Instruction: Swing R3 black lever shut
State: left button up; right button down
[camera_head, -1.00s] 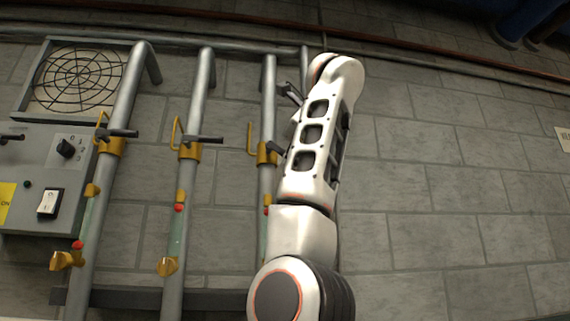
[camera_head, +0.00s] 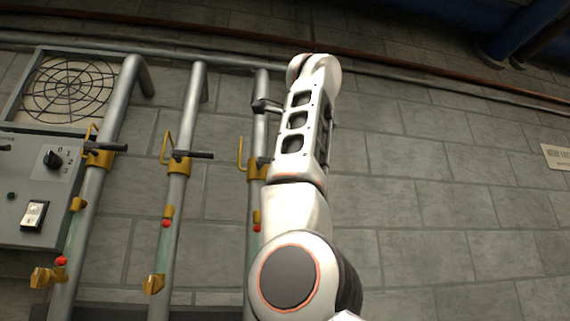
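Three grey upright pipes stand side by side, each with a brass valve and a black lever. I take the rightmost pipe (camera_head: 258,130) as R3; no label is readable. Its black lever (camera_head: 263,161) shows only as a short stub at the brass valve (camera_head: 255,172), and the rest is hidden behind my arm. A yellow handle (camera_head: 241,153) stands left of that valve. My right gripper (camera_head: 262,106) is small and dark, in front of the rightmost pipe above the lever; its fingers are too small to read. My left gripper is out of view.
The middle pipe's black lever (camera_head: 195,155) and the left pipe's lever (camera_head: 106,147) both point right, across their pipes. A control box (camera_head: 30,185) and a round fan grille (camera_head: 70,90) are at the left.

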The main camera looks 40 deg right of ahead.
jog(key=shift+r, duration=0.1)
dwell(0.3)
jog(key=c, duration=2)
grip_release()
jog(key=shift+c, duration=0.2)
jog(key=shift+s+a, duration=0.1)
jog(key=shift+s, duration=0.05)
jog(key=v, duration=0.7)
jog(key=shift+s, duration=0.1)
